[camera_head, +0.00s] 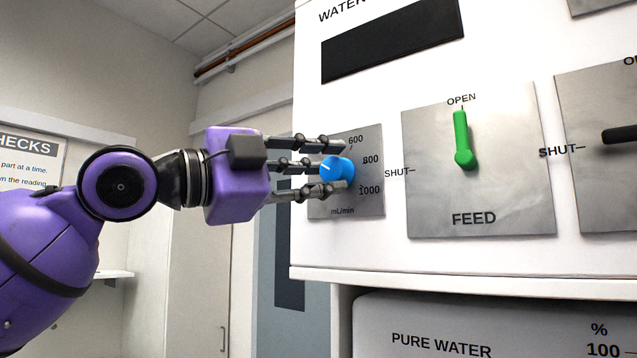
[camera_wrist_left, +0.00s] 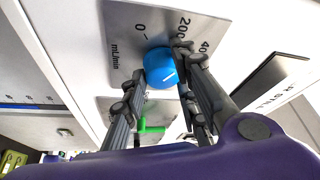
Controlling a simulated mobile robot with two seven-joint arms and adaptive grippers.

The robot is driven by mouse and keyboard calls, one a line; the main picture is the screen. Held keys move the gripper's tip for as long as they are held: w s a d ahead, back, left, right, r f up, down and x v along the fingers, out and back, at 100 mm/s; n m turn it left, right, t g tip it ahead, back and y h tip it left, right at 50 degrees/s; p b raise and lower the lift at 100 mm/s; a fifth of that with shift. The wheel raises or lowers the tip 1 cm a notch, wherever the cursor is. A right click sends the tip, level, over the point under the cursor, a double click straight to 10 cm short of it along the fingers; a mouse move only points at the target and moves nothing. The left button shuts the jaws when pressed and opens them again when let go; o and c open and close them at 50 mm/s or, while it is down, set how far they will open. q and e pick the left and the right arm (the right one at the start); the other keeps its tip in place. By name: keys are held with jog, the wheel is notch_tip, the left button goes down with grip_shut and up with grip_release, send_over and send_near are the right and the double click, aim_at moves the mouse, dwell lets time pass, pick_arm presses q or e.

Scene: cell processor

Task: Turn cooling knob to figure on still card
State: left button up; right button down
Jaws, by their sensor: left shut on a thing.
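The blue cooling knob (camera_head: 336,170) sits on a grey metal dial plate (camera_head: 374,207) marked 600, 800, 1000 and mL/min. My left gripper (camera_head: 340,166) is shut on the knob, its fingers reaching around it from the left. The white line on the knob slants toward the upper left in the head view. In the left wrist view the knob (camera_wrist_left: 158,66) is between the fingers, and the marks 0 and 200 and part of 400 show. I cannot tell which figure the line meets. I see no readable figure on a still card. My right gripper is not in view.
The FEED plate (camera_head: 480,218) with a green lever (camera_head: 463,140) pointing to OPEN is right of the dial. A black lever (camera_head: 619,135) is at the right edge. A dark display (camera_head: 392,40) is above. A partly cut-off CHECKS sheet (camera_head: 30,165) hangs at the left.

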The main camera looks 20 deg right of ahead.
pick_arm(q)
jog(key=m, duration=0.1)
jog(key=m+g+y, duration=0.1)
jog(key=m, duration=0.1)
jog(key=shift+d+f+m, duration=0.1)
jog(key=shift+f+m, duration=0.1)
jog(key=shift+m, duration=0.1)
jog(key=shift+m+y, duration=0.6)
jog(key=shift+m, duration=0.3)
jog(key=shift+w+f+m, duration=0.1)
jog(key=shift+m, duration=0.3)
jog(key=o, duration=1.1)
jog(key=shift+c, duration=0.2)
jog(key=shift+r, duration=0.25)
jog(key=v, duration=1.2)
